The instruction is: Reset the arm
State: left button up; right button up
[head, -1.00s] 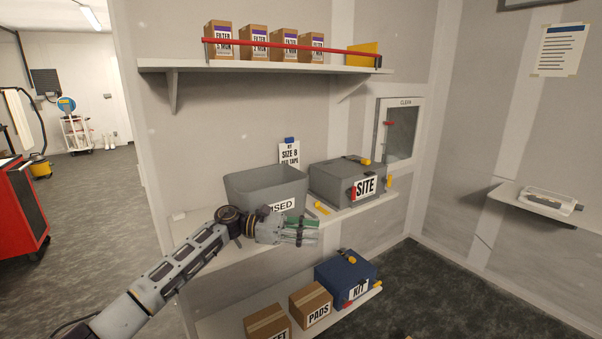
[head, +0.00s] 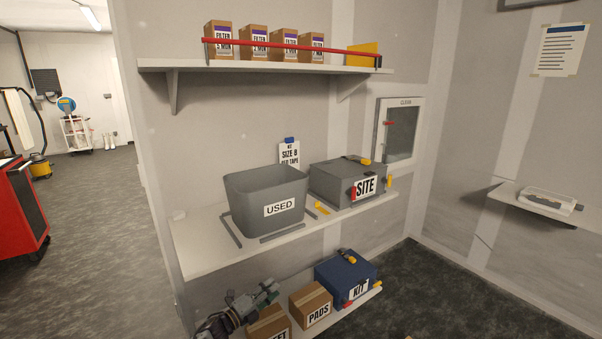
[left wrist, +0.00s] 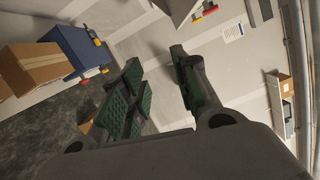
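My left gripper (head: 266,290) is low in the head view, in front of the lower shelf and by the cardboard boxes at its left. In the left wrist view its green-padded fingers (left wrist: 158,88) stand apart with nothing between them. Most of my left arm is out of the head view. My right gripper is not in view.
The middle shelf holds a grey USED bin (head: 250,185) and a grey SITE box (head: 335,178). The lower shelf holds a PADS carton (head: 305,295), another carton (head: 265,318) and a blue KIT box (head: 335,268). The floor at left (head: 90,220) is clear.

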pick_arm(q)
jog(key=s+a+f+n+g+y, duration=0.1)
jog(key=s+a+f+n+y, duration=0.35)
jog(key=f, duration=0.75)
jog(key=s+a+f+n+g+y, duration=0.15)
jog(key=s+a+f+n, duration=0.4)
jog(key=s+f, duration=0.55)
jog(key=s+a+f+n+g+y, duration=0.1)
jog(key=s+a+f+n+y, duration=0.4)
jog(key=f, duration=0.7)
jog(key=s+a+f+n+g, duration=0.2)
jog(key=s+f, duration=0.3)
jog(key=s, duration=0.9)
jog(key=s+a+f+n+g+y, duration=0.1)
jog(key=s+f+n, duration=0.4)
jog(key=s, duration=1)
jog(key=s+a+f+n+g+y, duration=0.1)
jog(key=s+a+f+n+g, duration=0.2)
jog(key=s+f, duration=0.4)
jog(key=s+n+g, duration=0.1)
jog(key=s+g, duration=0.1)
jog(key=s, duration=0.5)
jog(key=shift+s+f+g, duration=0.25)
jog(key=shift+g, duration=0.1)
jog(key=shift+w, duration=0.1)
